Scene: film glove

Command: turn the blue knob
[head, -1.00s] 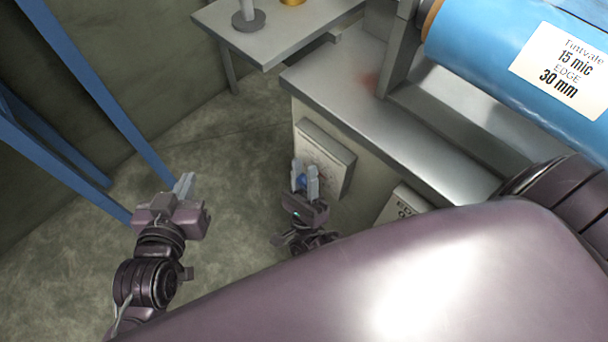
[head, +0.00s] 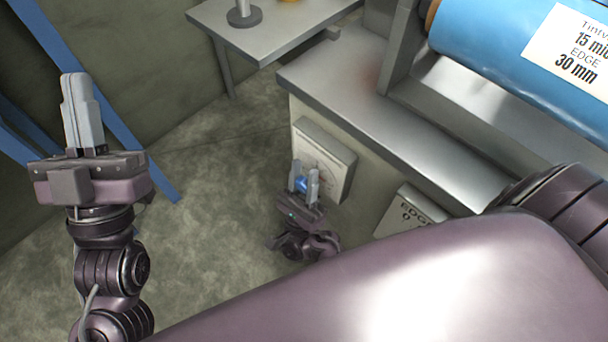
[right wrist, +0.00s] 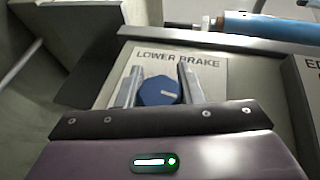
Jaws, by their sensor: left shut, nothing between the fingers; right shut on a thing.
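The blue knob (right wrist: 158,91) sits on a pale panel (right wrist: 122,72) lettered "LOWER BRAKE" in the right wrist view. It has a white pointer line that lies nearly level, towards the right. In the head view the knob (head: 301,184) shows only partly between the fingers. My right gripper (right wrist: 157,85) is shut on the knob, one finger on each side; it also shows in the head view (head: 305,180). My left gripper (head: 82,112) is raised at the left, shut and empty, far from the panel.
A second panel (head: 412,212) lettered "EDGE" is to the right on the same cabinet. A blue roll (head: 490,50) with a white label lies above the metal top (head: 340,75). A grey side table (head: 280,35) stands behind. Blue posts (head: 110,90) stand at the left.

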